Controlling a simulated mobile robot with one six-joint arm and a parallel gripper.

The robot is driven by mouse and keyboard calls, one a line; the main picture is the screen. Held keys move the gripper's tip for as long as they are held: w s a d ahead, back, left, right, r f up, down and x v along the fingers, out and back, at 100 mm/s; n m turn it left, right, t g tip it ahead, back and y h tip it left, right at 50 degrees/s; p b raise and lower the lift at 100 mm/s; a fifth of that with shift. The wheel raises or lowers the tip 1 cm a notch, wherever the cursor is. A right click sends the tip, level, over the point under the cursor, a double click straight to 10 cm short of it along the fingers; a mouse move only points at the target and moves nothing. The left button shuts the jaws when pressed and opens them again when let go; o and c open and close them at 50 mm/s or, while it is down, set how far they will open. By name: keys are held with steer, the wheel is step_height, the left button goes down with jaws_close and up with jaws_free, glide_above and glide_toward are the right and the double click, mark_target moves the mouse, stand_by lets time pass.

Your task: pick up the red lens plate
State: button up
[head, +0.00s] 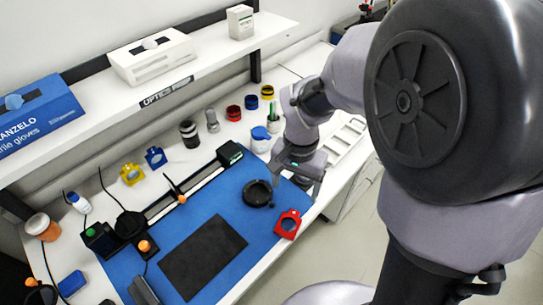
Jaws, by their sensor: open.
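The red lens plate (288,223) lies at the right edge of the blue mat (222,199), near the front edge of the bench. It is a small red plate with a round lens in it. My gripper (295,188) is above the right end of the mat, a little beyond the red plate in the picture, and apart from it. Its jaws are open, and I see nothing between them. A round black dish-like part (257,193) sits on the mat just left of the red plate.
A yellow lens plate (131,174) and a blue lens plate (155,157) stand behind the mat, beside a black rail. A dark flat pad (203,257) lies on the mat. A white shelf (120,95) overhangs the back. A white tray (345,146) is at right.

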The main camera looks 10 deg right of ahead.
steer(key=b, duration=0.3)
glide_above(292, 216)
step_height(292, 216, down, 8)
steer(key=shift+w+f, duration=0.1)
steer(key=shift+f, duration=0.15)
steer(key=f, duration=0.1)
steer(key=f+b, duration=0.1)
steer(key=f, duration=0.1)
steer(key=f+b, duration=0.1)
steer(key=shift+s+d+f, duration=0.1)
steer(key=shift+s+f, duration=0.15)
steer(key=shift+w+f, duration=0.1)
steer(key=shift+f, duration=0.35)
steer(key=shift+r, duration=0.1)
steer(key=shift+c, duration=0.4)
steer(key=c, duration=1.6)
steer(key=shift+o, duration=0.2)
steer(key=shift+r, duration=0.1)
